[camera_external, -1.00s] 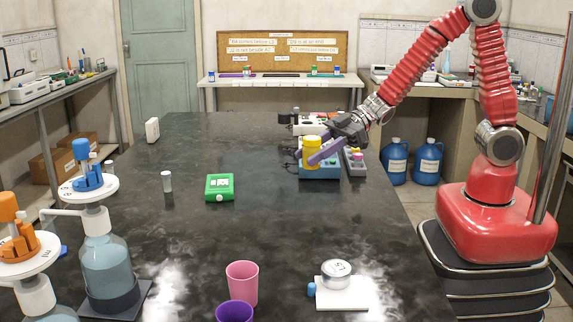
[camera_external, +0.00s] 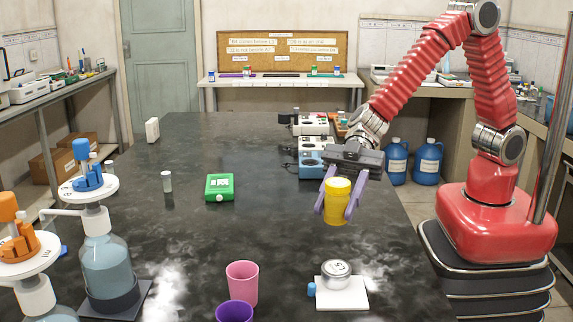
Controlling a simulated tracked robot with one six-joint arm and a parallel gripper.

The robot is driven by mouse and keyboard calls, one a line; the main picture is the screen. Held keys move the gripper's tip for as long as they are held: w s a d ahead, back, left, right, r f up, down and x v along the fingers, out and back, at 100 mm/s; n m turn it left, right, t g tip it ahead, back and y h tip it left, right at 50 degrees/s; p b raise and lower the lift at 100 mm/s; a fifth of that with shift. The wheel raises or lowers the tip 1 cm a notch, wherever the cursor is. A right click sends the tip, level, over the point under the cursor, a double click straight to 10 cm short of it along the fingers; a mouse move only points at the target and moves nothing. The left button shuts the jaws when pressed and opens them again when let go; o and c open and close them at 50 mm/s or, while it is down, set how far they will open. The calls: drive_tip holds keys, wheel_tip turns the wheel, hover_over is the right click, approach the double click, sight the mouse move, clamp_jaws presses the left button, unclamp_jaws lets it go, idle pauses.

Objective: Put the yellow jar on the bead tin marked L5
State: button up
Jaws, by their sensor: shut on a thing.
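The yellow jar (camera_external: 337,201) is upright between the purple fingers of my gripper (camera_external: 337,207), which is shut on it and holds it above the dark bench. A round silver tin (camera_external: 336,273) with a pale lid sits on a white square plate at the front right of the bench. The mark on its lid is too small to read surely. The jar is above and behind this tin in the picture, apart from it.
A pink cup (camera_external: 242,283) and a purple cup (camera_external: 234,312) stand left of the tin. A blue knob (camera_external: 311,290) is at the plate's left side. A blue block (camera_external: 311,164) and white devices stand behind. A green device (camera_external: 219,187) sits mid-bench; bottles stand at left.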

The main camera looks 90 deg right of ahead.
drive_tip(key=a+r+n+g, duration=0.1)
drive_tip(key=a+r, duration=0.1)
drive_tip(key=a, duration=0.3)
drive_tip(key=shift+a+r, duration=0.25)
drive_tip(key=shift+r, duration=0.1)
hover_over(336, 267)
drive_tip(key=shift+f, duration=3.15)
drive_tip(key=shift+f, duration=1.85)
drive_tip(key=shift+f, duration=0.1)
